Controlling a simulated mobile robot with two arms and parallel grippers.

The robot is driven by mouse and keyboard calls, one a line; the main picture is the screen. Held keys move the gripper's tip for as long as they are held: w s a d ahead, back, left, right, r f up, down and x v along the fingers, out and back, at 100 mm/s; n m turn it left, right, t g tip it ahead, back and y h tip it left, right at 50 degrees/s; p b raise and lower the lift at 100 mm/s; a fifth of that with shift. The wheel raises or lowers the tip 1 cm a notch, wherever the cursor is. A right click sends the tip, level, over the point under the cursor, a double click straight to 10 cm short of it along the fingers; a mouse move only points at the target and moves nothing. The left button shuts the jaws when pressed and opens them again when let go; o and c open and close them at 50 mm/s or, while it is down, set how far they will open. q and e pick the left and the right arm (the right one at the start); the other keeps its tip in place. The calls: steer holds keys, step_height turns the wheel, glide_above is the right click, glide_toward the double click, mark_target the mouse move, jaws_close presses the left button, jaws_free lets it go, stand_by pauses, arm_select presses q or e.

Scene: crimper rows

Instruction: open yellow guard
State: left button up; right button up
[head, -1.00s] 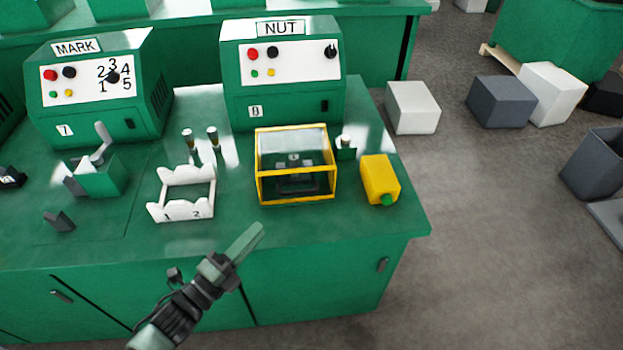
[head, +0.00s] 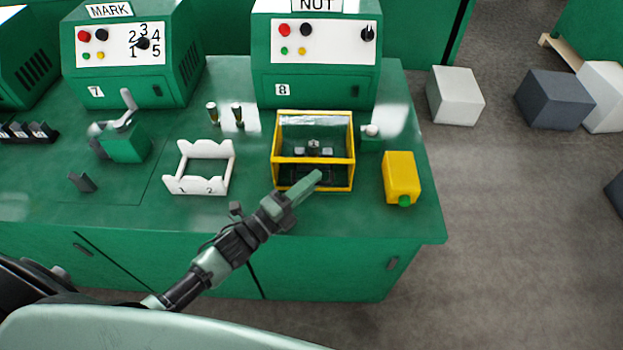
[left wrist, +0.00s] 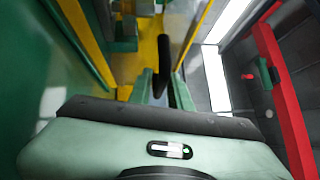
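The yellow guard (head: 353,160) is a yellow-framed box with clear panels on the green bench, below the NUT machine. It looks closed, with dark parts showing inside. My left gripper (head: 306,187) is at the guard's lower front edge, its fingers overlapping the front frame in the head view. In the left wrist view, the fingers (left wrist: 161,90) stand apart, with a black bar (left wrist: 163,60), perhaps the guard's handle, just beyond or between them. I cannot tell whether they touch it. Yellow frame (left wrist: 92,42) shows beside it. My right gripper is not in view.
The NUT machine (head: 315,88) stands behind the guard. A yellow block (head: 401,175) with a green tip is to its right. A white rack (head: 198,185) and a green fixture with a lever (head: 125,143) are to its left. The bench edge is in front.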

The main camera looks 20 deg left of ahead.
arm_select(q)
jaws_close()
stand_by(1.5)
